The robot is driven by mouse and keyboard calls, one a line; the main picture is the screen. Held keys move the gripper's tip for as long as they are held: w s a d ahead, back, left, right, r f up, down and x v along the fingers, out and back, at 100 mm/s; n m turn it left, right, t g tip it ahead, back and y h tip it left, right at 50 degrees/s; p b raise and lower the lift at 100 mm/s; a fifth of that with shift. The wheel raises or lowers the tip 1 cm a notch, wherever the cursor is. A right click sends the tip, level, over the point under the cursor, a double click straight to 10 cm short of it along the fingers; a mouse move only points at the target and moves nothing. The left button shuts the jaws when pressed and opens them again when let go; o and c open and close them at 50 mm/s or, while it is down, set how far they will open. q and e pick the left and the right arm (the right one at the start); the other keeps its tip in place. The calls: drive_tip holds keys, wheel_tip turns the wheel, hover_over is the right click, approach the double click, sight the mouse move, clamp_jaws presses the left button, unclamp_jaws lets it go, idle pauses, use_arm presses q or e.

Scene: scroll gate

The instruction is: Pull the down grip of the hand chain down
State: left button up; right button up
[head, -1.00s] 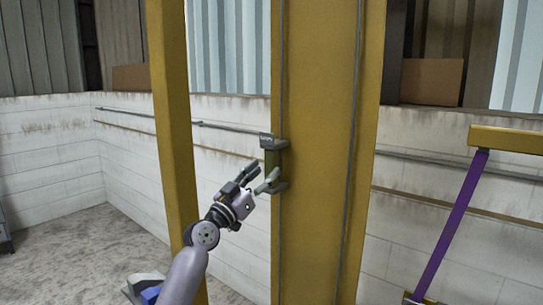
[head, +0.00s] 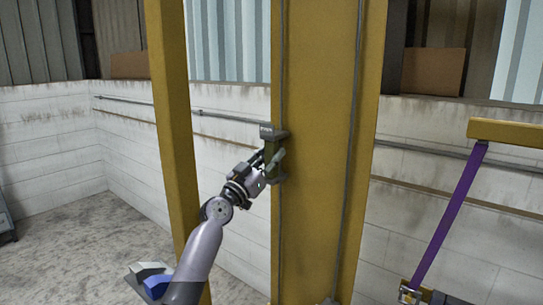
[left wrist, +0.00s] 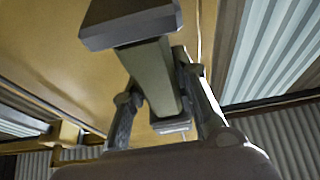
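The grip (head: 273,153) is an olive-green upright bar between two dark grey end plates on the left edge of a yellow column. A small label on its upper plate is too small to read. My left gripper (head: 271,161) is at the bar, with its fingers around it. In the left wrist view the bar (left wrist: 152,75) runs between the two dark fingers of my left gripper (left wrist: 157,68). A gap shows beside the left finger, and the right finger is close to the bar's edge. Contact is not clear. My right gripper is not in view.
The wide yellow column (head: 318,210) stands behind the grip, with a thin yellow post (head: 172,120) left of it. A purple bar (head: 450,215) slants below a yellow beam (head: 510,132) at the right. A white block wall (head: 50,150) stands behind. The left floor is mostly clear.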

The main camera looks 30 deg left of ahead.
use_arm(q)
clamp_jaws()
idle(0.4)
drive_tip(key=shift+f, duration=0.1)
